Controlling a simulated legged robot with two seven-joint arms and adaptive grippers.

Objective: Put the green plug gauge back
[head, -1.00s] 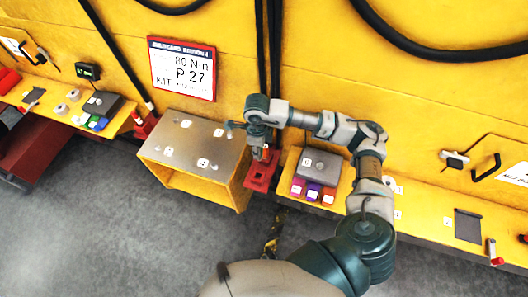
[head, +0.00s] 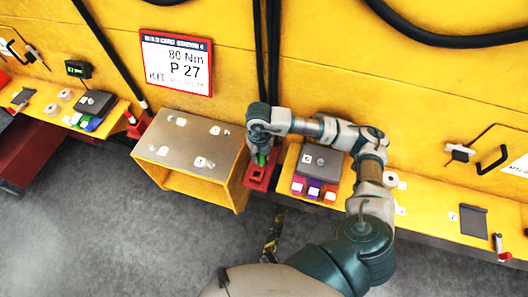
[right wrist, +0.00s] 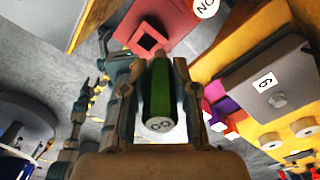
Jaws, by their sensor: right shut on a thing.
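The green plug gauge (right wrist: 162,92) is between the two fingers of my right gripper (right wrist: 162,75), which is shut on it. Its near end has a pale marked face. In the head view the gauge (head: 263,158) shows as a small green patch under my right gripper (head: 262,153), over a red stand (head: 258,183). In the right wrist view the red block (right wrist: 180,20) has a dark square hole just beyond the gauge's far end. I cannot tell whether the gauge touches it. A small arm end, apparently my left gripper (right wrist: 90,87), shows at the left; its fingers are unclear.
A yellow open box with a grey top (head: 190,145) stands left of the red stand. Right of it, a grey block (head: 320,163) and purple, orange and red pieces sit on the yellow shelf (head: 420,205). A yellow wall with black hoses rises behind.

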